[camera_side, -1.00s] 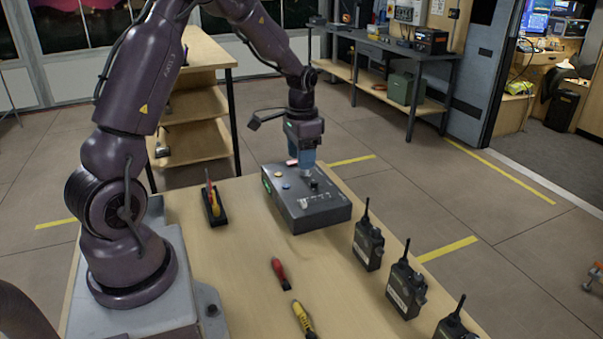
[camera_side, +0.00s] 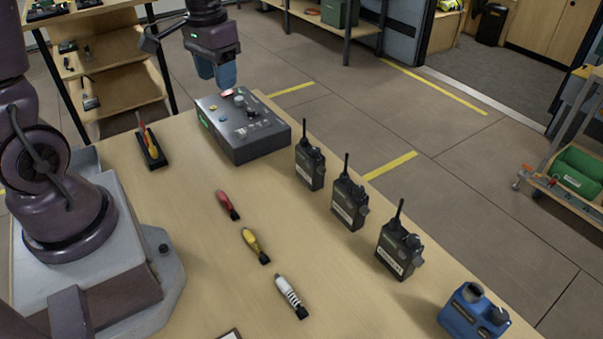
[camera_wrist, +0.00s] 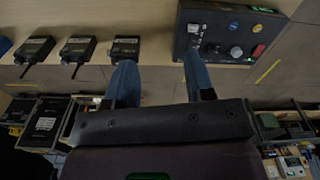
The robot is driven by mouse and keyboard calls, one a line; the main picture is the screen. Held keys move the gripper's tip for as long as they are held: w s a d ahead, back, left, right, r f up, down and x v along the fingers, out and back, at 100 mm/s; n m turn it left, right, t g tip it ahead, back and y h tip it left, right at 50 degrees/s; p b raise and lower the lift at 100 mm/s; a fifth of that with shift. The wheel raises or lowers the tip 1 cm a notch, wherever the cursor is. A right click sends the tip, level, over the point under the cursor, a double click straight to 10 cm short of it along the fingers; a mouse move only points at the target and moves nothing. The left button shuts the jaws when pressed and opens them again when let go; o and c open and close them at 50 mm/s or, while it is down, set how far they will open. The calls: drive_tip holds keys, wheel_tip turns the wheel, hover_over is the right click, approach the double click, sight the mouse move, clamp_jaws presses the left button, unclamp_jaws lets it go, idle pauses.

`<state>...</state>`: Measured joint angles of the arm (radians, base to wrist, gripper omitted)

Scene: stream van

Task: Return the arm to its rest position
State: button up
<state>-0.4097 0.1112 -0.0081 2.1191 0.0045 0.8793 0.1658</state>
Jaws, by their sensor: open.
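My gripper (camera_side: 217,76) is open and empty, with two blue fingers pointing down. In the side view it hangs above the back part of a dark grey control box (camera_side: 262,146). The box has knobs, buttons and a row of switches on top. A gap appears to show between the fingertips and the box, though its exact height is hard to tell. In the wrist view the fingers of my gripper (camera_wrist: 160,62) are spread apart, with nothing between them, and the control box (camera_wrist: 218,55) is at the top right.
Three black radios, one of them in the middle (camera_side: 348,203), stand along the table's right edge. Red (camera_side: 227,204), yellow (camera_side: 254,243) and white (camera_side: 290,295) handled items lie in front. A small holder (camera_side: 152,152) stands left of the box. A blue device (camera_side: 472,314) is at front right.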

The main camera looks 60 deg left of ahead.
drive_tip(key=s+d+r+m+t, duration=0.2)
drive_tip(key=s+d+r+t, duration=0.3)
drive_tip(key=s+d+r, duration=0.4)
drive_tip(key=d+r, duration=0.1)
drive_tip(key=d, duration=0.2)
drive_tip(key=shift+s+d+m, duration=0.3)
drive_tip(key=shift+s, duration=0.1)
idle(1.4)
